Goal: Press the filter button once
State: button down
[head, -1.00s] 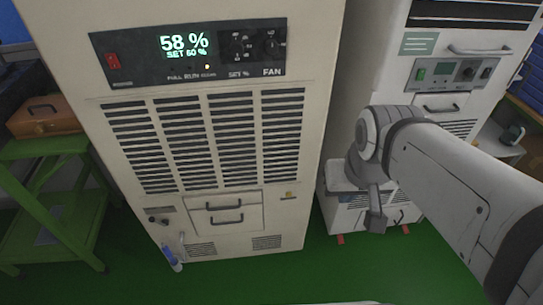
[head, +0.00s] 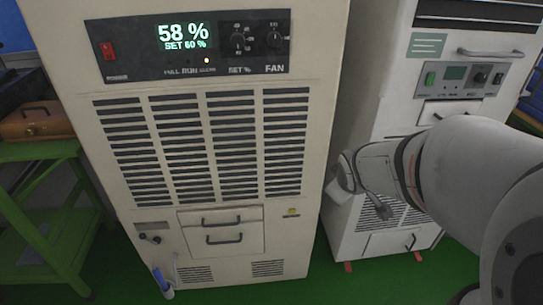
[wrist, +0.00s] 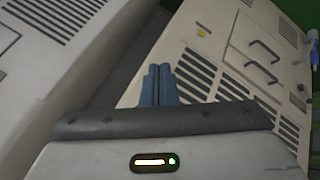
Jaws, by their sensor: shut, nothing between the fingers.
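The left beige machine (head: 240,195) has a small yellow button (head: 292,212) low on its front, right of the drawers, over a label too small to read. I take it for the filter button. In the wrist view it shows as a small yellow spot (wrist: 201,32), beyond and right of my fingertips. My gripper (wrist: 160,72) is shut and empty, with its blue-grey fingers together, apart from the button. In the head view my gripper (head: 346,174) is right of the button, in front of the right machine (head: 395,105); its fingertips are hard to make out there.
The left machine's control panel (head: 190,45) reads 58 %, SET 60 %, with a lit amber lamp. A green stand (head: 45,150) holds an orange case (head: 35,120). Green floor lies below.

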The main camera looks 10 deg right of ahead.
jog(key=w+f+n+t+y+b, duration=0.2)
jog(key=w+f+n+b, duration=0.3)
jog(key=f, duration=0.5)
jog(key=w+f+n+t+y+b, duration=0.15)
jog(key=w+f+n+b, duration=0.35)
jog(key=f, duration=0.6)
jog(key=a+f+n+y+b, duration=0.3)
jog(key=f+b, duration=0.1)
jog(key=f, duration=0.2)
jog(key=s+a+f+n+y+b, duration=0.1)
jog(key=a+f+n+y+b, duration=0.2)
jog(key=f+y+b, duration=0.1)
notch_tip(320, 180, down, 2)
jog(key=shift+s+a+f+g+b, duration=0.15)
jog(key=shift+s+f+g+b, duration=0.15)
jog(key=shift+b, duration=0.5)
jog(key=shift+w, duration=0.2)
jog(key=p, duration=0.1)
send_near(292, 212)
jog(key=w+a+f, duration=0.2)
jog(key=a+f, duration=0.2)
jog(key=a, duration=0.1)
jog(key=shift+w+d+r, duration=0.15)
jog(key=shift+w, duration=0.25)
